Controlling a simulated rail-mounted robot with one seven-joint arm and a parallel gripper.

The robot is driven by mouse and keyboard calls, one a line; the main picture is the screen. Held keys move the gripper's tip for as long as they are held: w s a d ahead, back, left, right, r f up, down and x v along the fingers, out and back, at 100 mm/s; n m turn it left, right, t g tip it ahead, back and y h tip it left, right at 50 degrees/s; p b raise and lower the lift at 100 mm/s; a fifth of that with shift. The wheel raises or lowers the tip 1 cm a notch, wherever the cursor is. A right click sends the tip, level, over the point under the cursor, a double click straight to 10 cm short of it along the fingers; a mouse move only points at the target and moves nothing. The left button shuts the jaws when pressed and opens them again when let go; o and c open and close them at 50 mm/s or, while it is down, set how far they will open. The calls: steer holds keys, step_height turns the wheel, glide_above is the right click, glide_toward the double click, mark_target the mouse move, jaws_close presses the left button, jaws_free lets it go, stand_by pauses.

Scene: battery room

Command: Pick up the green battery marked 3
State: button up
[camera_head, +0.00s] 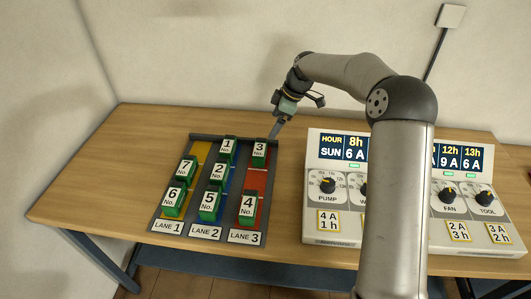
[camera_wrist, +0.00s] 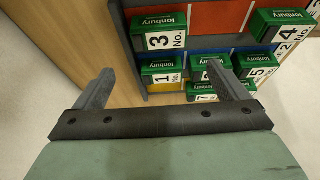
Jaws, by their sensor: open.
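The green battery marked 3 (camera_head: 260,151) stands at the far end of lane 3 in the rack, with a white label. In the wrist view battery 3 (camera_wrist: 166,18) lies just beyond the fingertips, left of centre. My gripper (camera_head: 273,134) is above and behind the rack's far right corner, close to battery 3. In the wrist view my gripper (camera_wrist: 160,67) has its two fingers wide apart with nothing held. The battery marked 1 (camera_wrist: 162,78) shows between the fingers in that picture. The exact gap from the fingers to battery 3 cannot be told.
The rack (camera_head: 191,235) also holds batteries 1 (camera_head: 227,150), 2 (camera_head: 217,173), 4 (camera_head: 249,207) and several others. Lane 3's red floor (camera_head: 257,182) is bare between 3 and 4. A control panel (camera_head: 335,232) stands to the right. The wooden table (camera_head: 110,180) is clear at left.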

mark_target(261, 147)
steer(key=b+x, duration=0.3)
steer(key=x, duration=0.7)
steer(key=shift+f+b, duration=0.1)
steer(key=shift+b, duration=0.2)
steer(key=x, duration=0.2)
steer(key=b+x, duration=0.1)
steer(key=x, duration=0.2)
steer(key=shift+w+d+f, duration=0.1)
steer(key=shift+d+f, duration=0.1)
steer(key=c, duration=0.9)
steer(key=shift+r, duration=0.1)
steer(key=shift+c, duration=0.7)
steer(key=shift+r, duration=0.15)
